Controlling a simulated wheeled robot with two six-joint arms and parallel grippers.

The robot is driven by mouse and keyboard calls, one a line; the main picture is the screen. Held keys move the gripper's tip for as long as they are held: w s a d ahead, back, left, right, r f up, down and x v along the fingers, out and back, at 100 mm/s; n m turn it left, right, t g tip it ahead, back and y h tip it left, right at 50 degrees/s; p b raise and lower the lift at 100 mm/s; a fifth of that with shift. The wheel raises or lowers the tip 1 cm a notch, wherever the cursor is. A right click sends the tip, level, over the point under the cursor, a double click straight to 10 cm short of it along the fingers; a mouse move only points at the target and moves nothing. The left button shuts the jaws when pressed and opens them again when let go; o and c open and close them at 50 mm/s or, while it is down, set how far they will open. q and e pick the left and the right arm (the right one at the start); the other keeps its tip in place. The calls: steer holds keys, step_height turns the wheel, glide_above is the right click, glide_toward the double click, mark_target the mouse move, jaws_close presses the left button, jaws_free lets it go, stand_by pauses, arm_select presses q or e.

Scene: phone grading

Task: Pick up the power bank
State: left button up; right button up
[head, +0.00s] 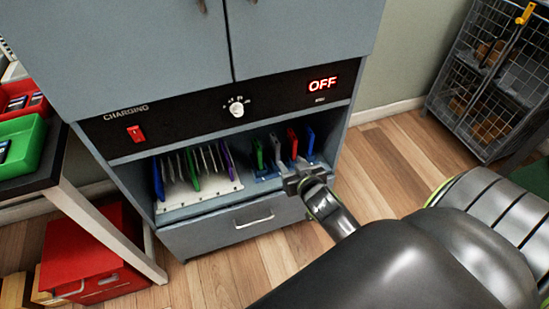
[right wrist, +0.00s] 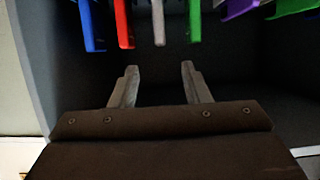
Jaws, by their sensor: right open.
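Several slim upright devices stand in the right part of the open charging bay: a green one (head: 258,154), a grey one (head: 276,150), a red one (head: 292,143) and a blue one (head: 309,142). I cannot tell for sure which is the power bank. My right gripper (head: 296,175) is at the front of this group, open and empty. In the right wrist view its two fingers (right wrist: 160,70) point toward the grey device (right wrist: 158,22), which lies between their lines, a little beyond the tips. The red (right wrist: 123,24) and green (right wrist: 195,20) devices flank it. My left gripper is out of view.
A white rack (head: 205,192) with several phones fills the bay's left part. The cabinet panel has a red switch (head: 136,133), a knob (head: 236,107) and an OFF display (head: 322,84). A drawer (head: 245,228) is below. A wire cage (head: 490,85) stands right.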

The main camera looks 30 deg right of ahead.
mark_target(277, 145)
steer(key=b+x, duration=0.1)
steer(key=x, duration=0.3)
steer(key=b+x, duration=0.1)
steer(key=x, duration=0.2)
steer(key=b+x, duration=0.1)
steer(key=x, duration=0.3)
steer(key=shift+w+r, duration=0.15)
steer(key=shift+w, duration=0.3)
steer(key=b+x, duration=0.2)
steer(key=x, duration=0.3)
steer(key=shift+w+r, duration=0.15)
steer(key=shift+w+d, duration=0.1)
steer(key=shift+w, duration=0.15)
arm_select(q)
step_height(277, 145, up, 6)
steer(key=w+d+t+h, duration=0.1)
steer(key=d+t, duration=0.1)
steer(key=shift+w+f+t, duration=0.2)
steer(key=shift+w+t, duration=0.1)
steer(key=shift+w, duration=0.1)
arm_select(e)
jaws_close()
